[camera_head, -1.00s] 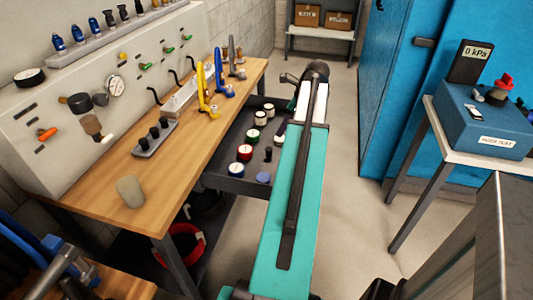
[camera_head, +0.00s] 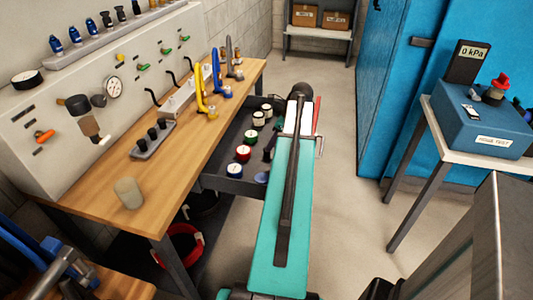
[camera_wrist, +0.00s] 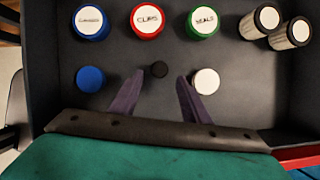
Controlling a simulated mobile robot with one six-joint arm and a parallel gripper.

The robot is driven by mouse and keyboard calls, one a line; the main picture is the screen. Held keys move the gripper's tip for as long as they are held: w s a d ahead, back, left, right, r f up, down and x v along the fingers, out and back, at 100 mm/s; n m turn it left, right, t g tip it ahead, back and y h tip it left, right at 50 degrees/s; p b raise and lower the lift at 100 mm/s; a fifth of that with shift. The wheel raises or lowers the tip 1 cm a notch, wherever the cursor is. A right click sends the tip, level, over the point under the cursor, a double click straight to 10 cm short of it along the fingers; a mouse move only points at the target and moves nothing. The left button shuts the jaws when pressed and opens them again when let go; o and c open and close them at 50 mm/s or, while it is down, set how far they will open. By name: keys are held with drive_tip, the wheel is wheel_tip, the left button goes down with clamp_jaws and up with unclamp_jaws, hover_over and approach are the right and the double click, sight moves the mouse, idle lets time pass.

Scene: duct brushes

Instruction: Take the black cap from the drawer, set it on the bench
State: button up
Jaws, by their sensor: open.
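The black cap (camera_wrist: 159,69) is small and round and sits on the floor of the open drawer (camera_wrist: 240,75), seen from above in the wrist view. My gripper (camera_wrist: 158,80) is open, with one purple-grey finger to the left of the cap and one to the right. The cap appears between the fingertips, with a gap on each side; their height above it is hard to tell. In the head view the drawer (camera_head: 232,186) is pulled out from under the wooden bench (camera_head: 165,195). My arm hides part of the drawer there.
In the drawer, a blue cap (camera_wrist: 90,79) lies left of my fingers and a white cap (camera_wrist: 206,81) touches or nearly touches the right finger. Jars with blue, red (camera_wrist: 147,20) and green lids stand behind. The bench has a beige cup (camera_head: 129,193) and bare wood around it.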

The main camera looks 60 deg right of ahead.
sight(267, 153)
drive_tip(key=shift+f, duration=0.15)
drive_tip(key=shift+p+x, duration=0.35)
drive_tip(key=shift+x, duration=2.2)
drive_tip(key=c, duration=1)
